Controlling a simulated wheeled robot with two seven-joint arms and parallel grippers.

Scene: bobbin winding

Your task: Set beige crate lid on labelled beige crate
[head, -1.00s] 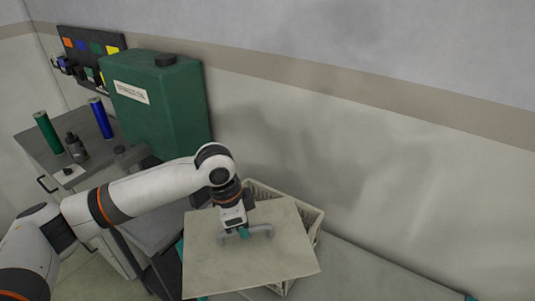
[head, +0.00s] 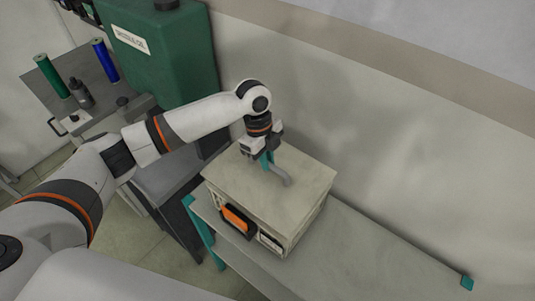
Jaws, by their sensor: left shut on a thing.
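The beige crate lid (head: 240,185) is a flat square panel with a grey bar handle (head: 281,174) on top. My left gripper (head: 267,160) is shut on that handle, reaching down from above. The lid lies level over the beige crate (head: 305,231), its edges closely lined up with the crate's walls. It looks in contact with the rim, but I cannot tell whether a thin gap remains. The crate's front carries a white label (head: 270,243) and an orange and black piece (head: 236,218). My right gripper is out of view.
The crate stands on a grey bench (head: 370,260) with teal corner parts, against the wall. The bench is clear to the right. At left are a green canister (head: 165,45), a green cylinder (head: 52,77) and a blue cylinder (head: 105,60) on a grey cabinet.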

